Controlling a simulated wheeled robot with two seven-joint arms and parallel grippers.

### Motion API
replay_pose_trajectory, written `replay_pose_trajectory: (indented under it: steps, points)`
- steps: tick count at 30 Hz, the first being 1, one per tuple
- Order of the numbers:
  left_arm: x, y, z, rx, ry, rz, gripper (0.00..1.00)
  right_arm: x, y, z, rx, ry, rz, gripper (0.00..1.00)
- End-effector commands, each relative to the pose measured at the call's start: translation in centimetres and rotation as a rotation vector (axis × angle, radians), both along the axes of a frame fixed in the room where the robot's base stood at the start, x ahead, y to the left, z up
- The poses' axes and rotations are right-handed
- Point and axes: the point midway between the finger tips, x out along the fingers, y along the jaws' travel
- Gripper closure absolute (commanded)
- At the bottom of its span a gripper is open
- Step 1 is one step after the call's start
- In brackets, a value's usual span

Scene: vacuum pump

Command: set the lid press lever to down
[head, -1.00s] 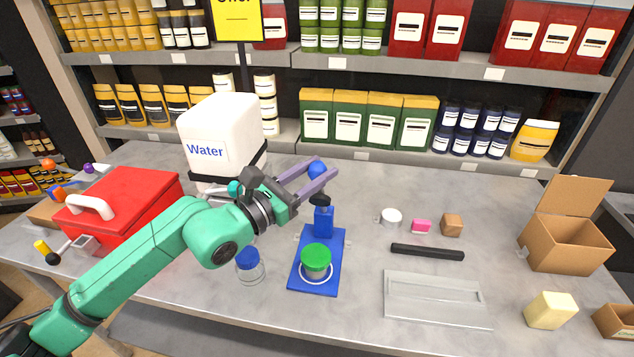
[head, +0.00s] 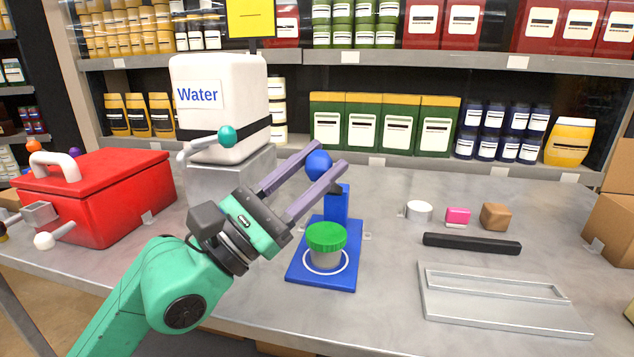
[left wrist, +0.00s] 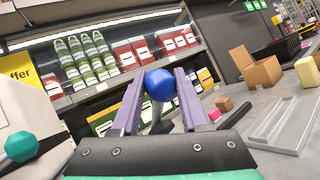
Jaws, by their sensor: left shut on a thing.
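The lid press has a blue base plate (head: 303,266) and a blue upright post (head: 337,204). Its lever ends in a blue ball knob (head: 319,167), which is raised above the post's top. My left gripper (head: 331,156) is shut on this knob, one purple finger on each side. The left wrist view also shows the knob (left wrist: 160,85) between the fingers. Much of the lever arm is hidden by the fingers. A jar with a green lid (head: 326,236) stands upright in the white ring on the base plate. My right gripper is not in view.
A white water tank (head: 215,105) with a teal-knobbed tap (head: 227,135) stands behind my left arm. A red box (head: 95,200) is at left.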

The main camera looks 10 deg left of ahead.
Motion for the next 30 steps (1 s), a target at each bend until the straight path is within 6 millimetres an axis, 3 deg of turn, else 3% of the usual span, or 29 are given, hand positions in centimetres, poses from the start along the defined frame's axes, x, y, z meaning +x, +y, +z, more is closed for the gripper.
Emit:
replay_pose_trajectory:
  steps: [12,13,15,30]
  points:
    - [-0.04,-0.08,-0.24,0.002,-0.004,-0.001,1.00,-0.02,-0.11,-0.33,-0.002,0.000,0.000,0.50]
    - [-0.04,-0.08,-0.24,0.002,-0.004,-0.001,0.53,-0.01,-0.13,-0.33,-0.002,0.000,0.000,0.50]
    - [-0.05,-0.07,-0.23,0.001,-0.005,-0.002,0.27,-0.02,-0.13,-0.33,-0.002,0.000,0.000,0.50]
    - [-0.23,0.16,-0.47,0.001,-0.006,0.000,0.27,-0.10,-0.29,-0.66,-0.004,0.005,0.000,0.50]
